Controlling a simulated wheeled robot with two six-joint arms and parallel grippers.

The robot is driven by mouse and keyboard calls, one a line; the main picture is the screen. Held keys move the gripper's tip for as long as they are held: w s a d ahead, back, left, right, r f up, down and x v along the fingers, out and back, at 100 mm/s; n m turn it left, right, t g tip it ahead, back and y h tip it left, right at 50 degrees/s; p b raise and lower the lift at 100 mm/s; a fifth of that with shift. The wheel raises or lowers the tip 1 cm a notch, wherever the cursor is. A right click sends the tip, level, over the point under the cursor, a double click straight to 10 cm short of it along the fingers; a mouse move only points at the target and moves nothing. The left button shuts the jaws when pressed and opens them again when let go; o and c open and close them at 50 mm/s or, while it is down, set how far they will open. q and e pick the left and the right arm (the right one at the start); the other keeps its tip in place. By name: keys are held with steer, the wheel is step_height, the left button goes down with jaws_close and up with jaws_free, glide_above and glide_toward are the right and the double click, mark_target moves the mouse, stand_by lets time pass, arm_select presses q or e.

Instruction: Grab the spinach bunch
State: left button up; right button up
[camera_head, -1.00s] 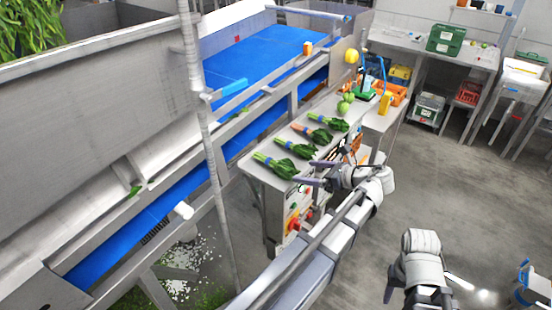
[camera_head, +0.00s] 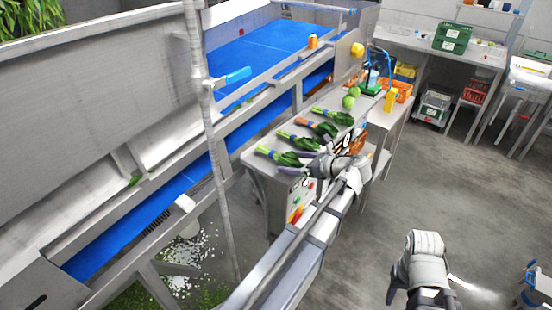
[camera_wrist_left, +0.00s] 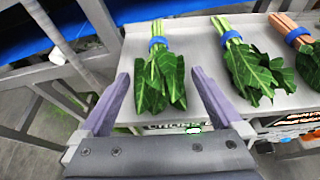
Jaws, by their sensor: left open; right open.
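Leafy bunches tied with blue bands lie in a row on a steel table. The nearest green bunch (camera_head: 268,153) lies at the table's left end. In the left wrist view that bunch (camera_wrist_left: 157,82) has its leaves toward me, between the spread fingers. My left gripper (camera_head: 301,163) is open and empty beside its leaves; I cannot tell whether it touches them. A second green bunch (camera_wrist_left: 250,65) lies to its right, then one with pinkish stems (camera_wrist_left: 296,34). A farther green bunch (camera_head: 333,116) lies beyond. My right gripper (camera_head: 425,298) is open, low over the floor, partly cut off.
A blue conveyor (camera_head: 262,52) with steel rails runs behind the table, and a pole (camera_head: 205,130) stands at its left.

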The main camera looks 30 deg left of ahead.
arm_select(q)
steer(key=shift+c, duration=0.2)
steer(key=c, duration=1.3)
steer(key=shift+r, duration=0.1)
